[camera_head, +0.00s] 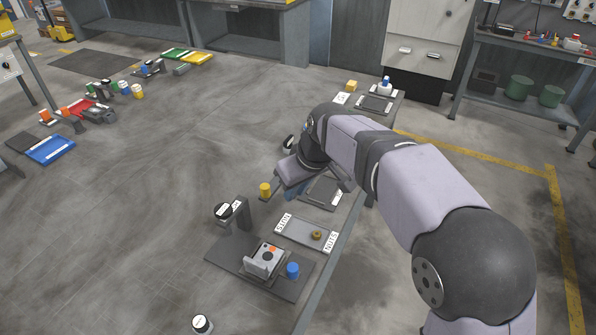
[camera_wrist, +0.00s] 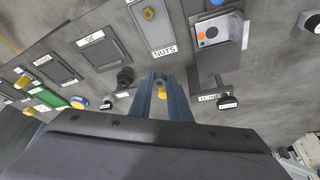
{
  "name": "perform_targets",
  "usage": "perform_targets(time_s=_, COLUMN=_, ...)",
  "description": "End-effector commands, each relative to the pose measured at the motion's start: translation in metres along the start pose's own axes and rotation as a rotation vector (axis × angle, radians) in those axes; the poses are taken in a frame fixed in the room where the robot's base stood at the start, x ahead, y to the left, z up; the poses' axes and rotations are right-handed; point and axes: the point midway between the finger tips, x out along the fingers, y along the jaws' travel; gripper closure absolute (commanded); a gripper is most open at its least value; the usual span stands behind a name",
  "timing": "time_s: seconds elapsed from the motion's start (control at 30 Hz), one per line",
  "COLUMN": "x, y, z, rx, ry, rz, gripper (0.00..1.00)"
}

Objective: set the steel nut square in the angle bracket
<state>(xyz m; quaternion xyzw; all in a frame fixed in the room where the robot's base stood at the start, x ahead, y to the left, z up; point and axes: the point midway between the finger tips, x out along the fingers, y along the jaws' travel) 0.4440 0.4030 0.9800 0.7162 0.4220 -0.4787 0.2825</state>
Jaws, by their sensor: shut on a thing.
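My gripper (camera_head: 290,193) is in mid-view of the head camera, partly hidden behind my wrist. In the wrist view its two blue fingers (camera_wrist: 161,80) are close together on a small greyish thing at their tips, which looks like the steel nut, mostly hidden. The pale grey angle bracket (camera_head: 258,265) stands on a dark plate, nearer the camera than my gripper and apart from it. In the wrist view the bracket area (camera_wrist: 213,33), with an orange dot and black circle, lies up and right of the fingertips.
The NUTS tray (camera_head: 295,236) holds a brass-coloured nut (camera_head: 316,235). A blue cylinder (camera_head: 293,270) stands beside the bracket. A yellow cylinder (camera_head: 265,190) is close to my gripper. A post with a black, labelled top (camera_head: 223,211) stands left of the tray.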

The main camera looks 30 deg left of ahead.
Motion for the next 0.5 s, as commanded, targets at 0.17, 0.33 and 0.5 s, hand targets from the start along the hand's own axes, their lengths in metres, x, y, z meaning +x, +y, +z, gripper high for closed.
perform_targets(time_s=0.17, x=-0.011, y=-0.008, z=0.001, rx=-0.005, ry=-0.005, rz=-0.004, gripper=1.00)
perform_targets(time_s=0.33, x=-0.009, y=-0.020, z=0.009, rx=-0.006, ry=-0.006, rz=-0.004, gripper=1.00)
perform_targets(time_s=0.5, x=-0.003, y=-0.037, z=0.023, rx=-0.051, ry=-0.008, rz=-0.024, gripper=1.00)
